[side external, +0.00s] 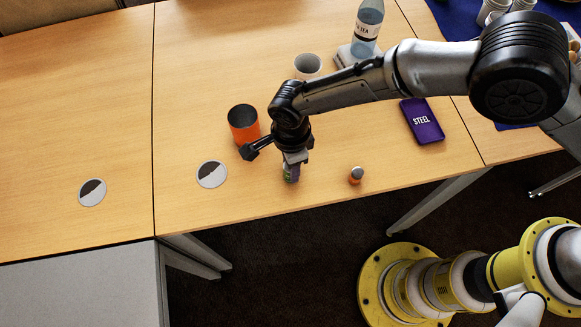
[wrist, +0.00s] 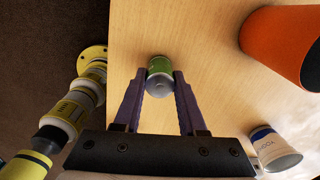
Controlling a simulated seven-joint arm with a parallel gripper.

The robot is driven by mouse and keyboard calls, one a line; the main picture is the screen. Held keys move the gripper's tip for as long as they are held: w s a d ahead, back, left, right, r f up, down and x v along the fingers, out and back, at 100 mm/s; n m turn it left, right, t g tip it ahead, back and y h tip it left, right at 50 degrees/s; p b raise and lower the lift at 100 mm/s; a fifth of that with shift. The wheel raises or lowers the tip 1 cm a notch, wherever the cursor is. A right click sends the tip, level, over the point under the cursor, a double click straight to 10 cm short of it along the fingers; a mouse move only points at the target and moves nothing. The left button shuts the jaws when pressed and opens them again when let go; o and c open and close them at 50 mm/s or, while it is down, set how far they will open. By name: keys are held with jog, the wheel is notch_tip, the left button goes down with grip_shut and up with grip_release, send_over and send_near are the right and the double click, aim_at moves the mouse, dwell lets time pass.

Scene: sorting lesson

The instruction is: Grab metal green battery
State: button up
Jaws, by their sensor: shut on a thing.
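The green metal battery (wrist: 159,68) is a small cylinder with a green band and a silver end. In the wrist view it sits between the purple fingers of my gripper (wrist: 159,84), which are shut on it. In the side view the battery (side external: 288,174) shows as a small green patch under my gripper (side external: 293,172), near the front edge of the table. The fingers hide most of it there. I cannot tell whether it touches the table.
An orange cup (side external: 244,129) stands left of my gripper. A small orange and silver object (side external: 356,175) is to the right. Round discs (side external: 212,174) lie left.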

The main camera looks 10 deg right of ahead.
grip_shut()
jog(key=shift+r, duration=0.1)
